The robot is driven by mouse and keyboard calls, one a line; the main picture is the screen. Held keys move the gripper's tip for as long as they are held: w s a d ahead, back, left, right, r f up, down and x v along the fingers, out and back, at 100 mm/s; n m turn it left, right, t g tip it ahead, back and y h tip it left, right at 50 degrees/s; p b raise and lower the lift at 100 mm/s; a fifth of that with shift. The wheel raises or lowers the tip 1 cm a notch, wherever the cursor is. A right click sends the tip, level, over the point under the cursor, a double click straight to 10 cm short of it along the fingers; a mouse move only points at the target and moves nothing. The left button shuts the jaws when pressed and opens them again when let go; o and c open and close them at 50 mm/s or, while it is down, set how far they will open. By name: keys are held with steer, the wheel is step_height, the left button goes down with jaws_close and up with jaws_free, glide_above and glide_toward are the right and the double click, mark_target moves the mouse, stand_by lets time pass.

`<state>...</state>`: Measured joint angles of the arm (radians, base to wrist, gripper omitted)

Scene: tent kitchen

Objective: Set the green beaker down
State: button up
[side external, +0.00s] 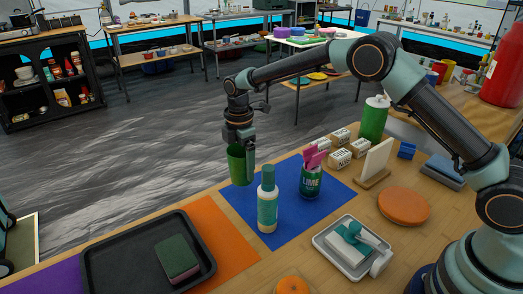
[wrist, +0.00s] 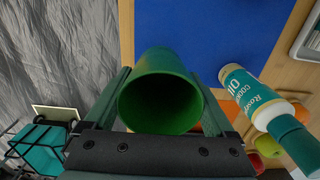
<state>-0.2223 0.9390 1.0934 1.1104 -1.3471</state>
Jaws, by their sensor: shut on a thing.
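The green beaker (side external: 242,166) is held by my gripper (side external: 240,149) in the side view, near the far left edge of the blue mat (side external: 235,201). My gripper is shut on it, one finger on each side. In the wrist view the beaker (wrist: 160,100) fills the space between the fingers, and I look into its open mouth; it looks empty. It appears upright in the side view. I cannot tell how far its base is above the worktop.
A cooking oil bottle (side external: 267,206) stands on the mat, right of the beaker. A dark tray (side external: 110,270) with a sponge lies at front left. Bare mat lies beside the bottle. The worktop's far edge is close.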

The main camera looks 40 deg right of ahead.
mark_target(242, 177)
steer(key=shift+f, duration=2.15)
steer(key=o, duration=1)
steer(key=shift+f, duration=0.15)
steer(key=shift+o, duration=0.2)
steer(key=s+d+r+m+t, duration=0.1)
steer(key=s+d+r+m, duration=0.1)
steer(key=r, duration=0.8)
steer(key=s+d+r+m, duration=0.2)
steer(key=r, duration=0.8)
steer(key=s+d+r+m+t, duration=0.1)
steer(key=s+d+r+m, duration=0.25)
steer(key=s, duration=0.25)
steer(key=s+d+r+m+t, duration=0.2)
steer(key=s+m, duration=0.3)
steer(key=s, duration=0.1)
steer(key=s+d+f+m+t, duration=0.1)
steer(key=s+d+f+m, duration=0.1)
steer(key=s+m, duration=0.3)
steer(key=shift+s+d+f+t, duration=0.3)
steer(key=shift+s+f, duration=0.2)
steer(key=shift+s, duration=1.25)
